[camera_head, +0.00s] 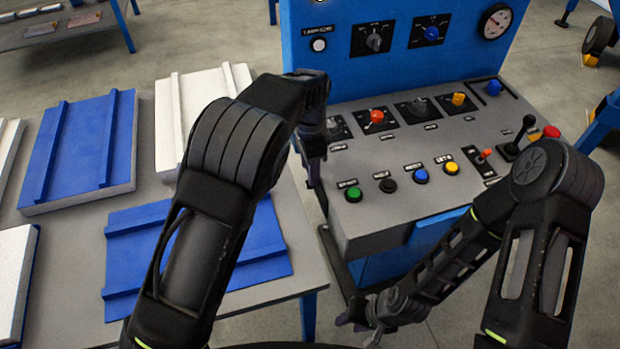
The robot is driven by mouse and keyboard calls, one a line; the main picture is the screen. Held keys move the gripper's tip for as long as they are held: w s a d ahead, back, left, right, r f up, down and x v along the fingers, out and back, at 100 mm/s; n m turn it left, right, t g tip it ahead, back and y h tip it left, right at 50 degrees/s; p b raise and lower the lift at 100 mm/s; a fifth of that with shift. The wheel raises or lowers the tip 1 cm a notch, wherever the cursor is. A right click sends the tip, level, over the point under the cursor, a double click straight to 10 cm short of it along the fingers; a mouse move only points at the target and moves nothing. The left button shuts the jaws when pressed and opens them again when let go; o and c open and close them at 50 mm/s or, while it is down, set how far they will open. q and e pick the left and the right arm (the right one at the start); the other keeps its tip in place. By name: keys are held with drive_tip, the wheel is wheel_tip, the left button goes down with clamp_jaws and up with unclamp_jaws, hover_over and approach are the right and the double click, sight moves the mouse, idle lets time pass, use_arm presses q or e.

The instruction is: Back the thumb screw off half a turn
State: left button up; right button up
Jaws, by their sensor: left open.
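The grey control console (350,225) carries several turning parts, and I cannot tell for certain which is the thumb screw. Along its back row are a red knob (376,116), a black knob (418,106), a yellow knob (457,99) and a blue knob (493,88). A plate (338,127) at the row's left end is partly hidden by my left gripper. My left gripper (318,172) is open and points down at the console's left edge, left of the red knob. My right gripper (362,322) is low in front of the console, away from the controls; its jaw gap is unclear.
Green (353,194), black (388,185), blue (421,176) and yellow (452,168) buttons line the console front. A red lever (485,156) and black joystick (515,145) stand at right. The upright blue panel (390,75) rises behind. A table (75,260) with blue and white panels is at left.

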use_arm(q)
drive_tip(key=shift+f, duration=2.4)
drive_tip(key=shift+c, duration=0.3)
clamp_jaws()
